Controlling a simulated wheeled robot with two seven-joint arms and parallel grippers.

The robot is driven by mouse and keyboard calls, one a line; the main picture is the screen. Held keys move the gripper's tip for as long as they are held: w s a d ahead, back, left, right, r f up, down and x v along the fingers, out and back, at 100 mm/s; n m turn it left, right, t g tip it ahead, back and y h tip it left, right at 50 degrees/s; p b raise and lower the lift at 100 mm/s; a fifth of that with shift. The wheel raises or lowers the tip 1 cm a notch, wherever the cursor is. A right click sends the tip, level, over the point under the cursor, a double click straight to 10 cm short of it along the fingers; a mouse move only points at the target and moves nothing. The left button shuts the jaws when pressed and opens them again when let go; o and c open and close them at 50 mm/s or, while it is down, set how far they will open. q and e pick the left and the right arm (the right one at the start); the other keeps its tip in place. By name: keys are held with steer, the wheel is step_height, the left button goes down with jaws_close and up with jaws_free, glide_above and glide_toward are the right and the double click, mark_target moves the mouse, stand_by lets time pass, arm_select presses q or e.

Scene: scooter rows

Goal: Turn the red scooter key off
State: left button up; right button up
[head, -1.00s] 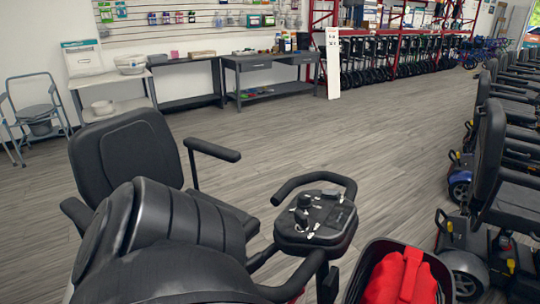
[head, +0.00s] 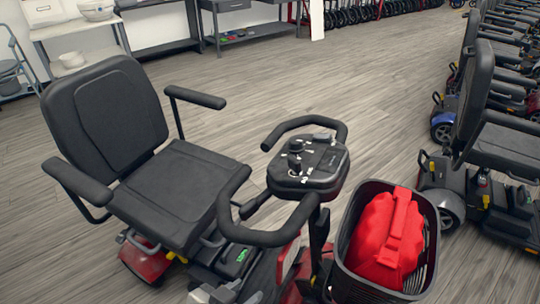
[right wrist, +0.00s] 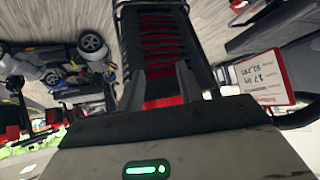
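The red scooter (head: 147,262) stands in front of me, with a black seat and red body panels. Its black console (head: 322,170) sits between looped handlebars and carries dark knobs (head: 296,147) and small white marks. I cannot tell for sure which small part is the key. My left gripper (head: 224,294) shows only partly at the bottom edge of the head view, below and left of the console; its finger gap is unclear. My right gripper (right wrist: 160,68) has its fingers apart, with nothing seen gripped, in front of a black basket in the right wrist view.
The scooter's black front basket (head: 432,222) holds a red bag (head: 388,240). A row of other scooters (head: 495,135) stands at the right. A white price card (right wrist: 262,76) shows in the right wrist view. Open wood-look floor (head: 340,85) lies beyond the scooter.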

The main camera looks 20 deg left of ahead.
step_height(320, 180, up, 4)
steer(key=s+d+g+h+p, duration=0.1)
steer(key=s+d+g, duration=0.1)
steer(key=g, duration=0.1)
steer(key=n+t+y, duration=0.3)
steer(key=n+y, duration=0.5)
steer(key=y, duration=0.1)
glide_toward(299, 164)
steer(key=x, duration=1.2)
steer(key=shift+p, duration=0.4)
jaws_close()
